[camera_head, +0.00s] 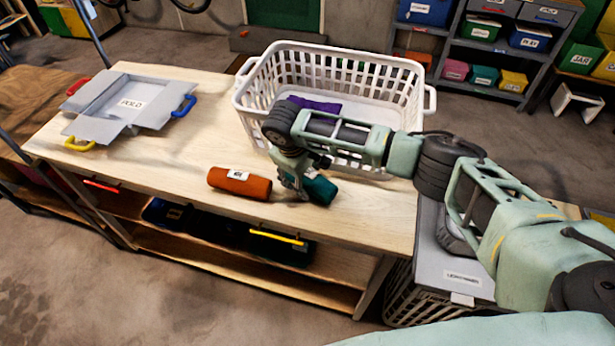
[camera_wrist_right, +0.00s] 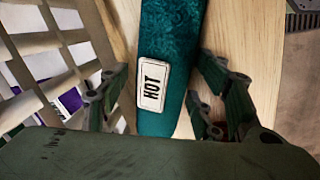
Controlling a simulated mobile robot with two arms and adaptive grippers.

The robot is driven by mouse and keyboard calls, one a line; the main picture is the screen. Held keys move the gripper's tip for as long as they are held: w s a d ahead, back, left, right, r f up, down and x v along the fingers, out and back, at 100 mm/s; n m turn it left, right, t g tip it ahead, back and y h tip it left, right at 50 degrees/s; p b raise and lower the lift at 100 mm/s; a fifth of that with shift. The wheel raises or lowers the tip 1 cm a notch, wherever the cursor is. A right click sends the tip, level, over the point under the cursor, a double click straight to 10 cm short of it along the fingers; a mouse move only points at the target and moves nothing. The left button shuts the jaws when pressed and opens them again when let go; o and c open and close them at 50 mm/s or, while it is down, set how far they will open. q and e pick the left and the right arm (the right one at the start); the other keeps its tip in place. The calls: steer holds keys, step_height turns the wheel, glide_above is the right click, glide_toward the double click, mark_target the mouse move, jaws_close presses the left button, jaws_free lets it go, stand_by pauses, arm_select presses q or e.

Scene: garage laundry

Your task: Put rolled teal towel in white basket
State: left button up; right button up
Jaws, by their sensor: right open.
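The rolled teal towel (camera_head: 321,190) lies on the wooden table in front of the white basket, partly hidden by my right gripper (camera_head: 296,185). In the right wrist view the teal towel (camera_wrist_right: 170,45), with a white label reading HOT, runs between the fingers of the right gripper (camera_wrist_right: 162,100). The fingers are open on both sides of it, with gaps visible. The white basket (camera_head: 246,104) stands on the table behind the gripper; its slatted wall (camera_wrist_right: 35,42) shows at the left of the wrist view. My left gripper is not in view.
A purple item (camera_head: 318,104) lies in the basket. A rolled orange towel (camera_head: 240,182) lies left of the gripper. A grey flattened box (camera_head: 105,105) with coloured handles sits at the table's left end. The tabletop between box and basket is clear.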

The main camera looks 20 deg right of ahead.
steer(key=shift+c, duration=0.6)
steer(key=c, duration=0.7)
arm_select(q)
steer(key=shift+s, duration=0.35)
arm_select(e)
steer(key=shift+r, duration=0.1)
steer(key=c, duration=0.4)
